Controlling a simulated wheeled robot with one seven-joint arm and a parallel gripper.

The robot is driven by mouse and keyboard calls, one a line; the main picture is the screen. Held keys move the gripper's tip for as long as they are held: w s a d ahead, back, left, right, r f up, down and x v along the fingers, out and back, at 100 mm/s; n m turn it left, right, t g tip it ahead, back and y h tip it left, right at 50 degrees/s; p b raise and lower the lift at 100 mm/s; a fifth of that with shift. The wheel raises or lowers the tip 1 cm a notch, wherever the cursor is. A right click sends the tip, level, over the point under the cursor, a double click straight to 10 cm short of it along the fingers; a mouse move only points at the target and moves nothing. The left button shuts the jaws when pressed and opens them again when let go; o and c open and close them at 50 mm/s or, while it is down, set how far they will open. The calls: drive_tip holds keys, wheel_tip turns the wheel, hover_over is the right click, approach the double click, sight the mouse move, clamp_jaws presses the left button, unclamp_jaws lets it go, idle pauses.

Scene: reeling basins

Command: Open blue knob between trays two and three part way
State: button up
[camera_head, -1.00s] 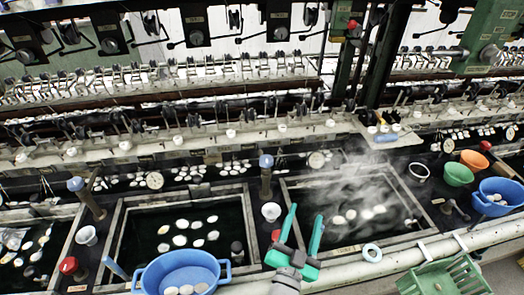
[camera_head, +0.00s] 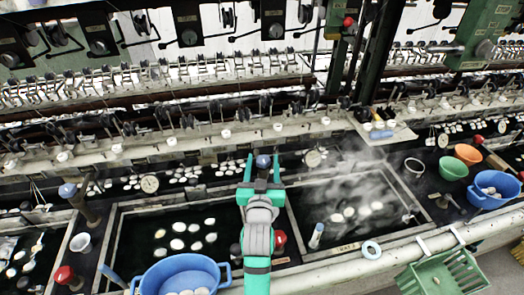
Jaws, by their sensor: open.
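The blue knob (camera_head: 263,161) tops a post on the divider between the middle tray (camera_head: 118,222) and the steaming right tray (camera_head: 296,218). My gripper (camera_head: 263,172) is open, pointing away from me, with one green finger on each side of the knob in the picture. I cannot tell whether the fingers touch the knob or are level with it. The post below is hidden by my gripper. Another blue knob (camera_head: 68,190) stands on the divider to the left.
A blue basin (camera_head: 180,275) stands at the front of the middle tray. A red knob (camera_head: 279,240) is right beside my wrist. A gauge (camera_head: 313,158) is right of the knob.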

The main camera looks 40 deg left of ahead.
sight(263, 155)
drive_tip(key=shift+x, duration=2.8)
drive_tip(key=c, duration=1.1)
